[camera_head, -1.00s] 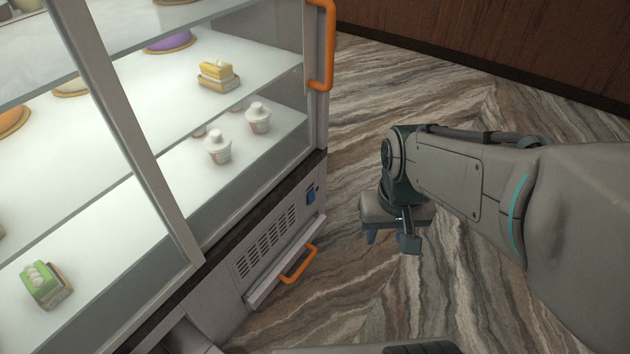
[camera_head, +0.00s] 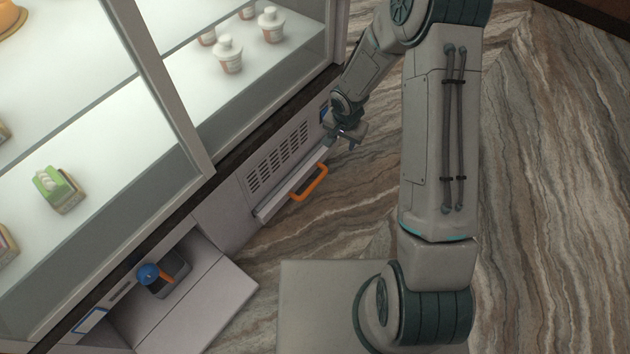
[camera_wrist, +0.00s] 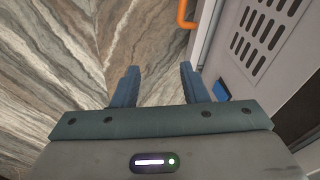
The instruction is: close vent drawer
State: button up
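The vent drawer (camera_head: 290,185) is low on the front of the display case and stands out a little from it. Its orange handle (camera_head: 310,184) is on its front; part of that handle shows at the top of the wrist view (camera_wrist: 187,14). The slotted vent panel (camera_head: 279,157) is above the drawer and also shows in the wrist view (camera_wrist: 262,40). My gripper (camera_head: 345,142) is beside the drawer's far right end. In the wrist view its two blue fingers (camera_wrist: 158,84) are apart with nothing between them.
Marble floor (camera_head: 545,200) is clear to the right.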

jog(key=m+y, duration=0.2)
send_near(315, 182)
jog(key=b+x, duration=0.6)
jog(key=x, duration=0.2)
jog(key=shift+f, duration=0.3)
grip_shut()
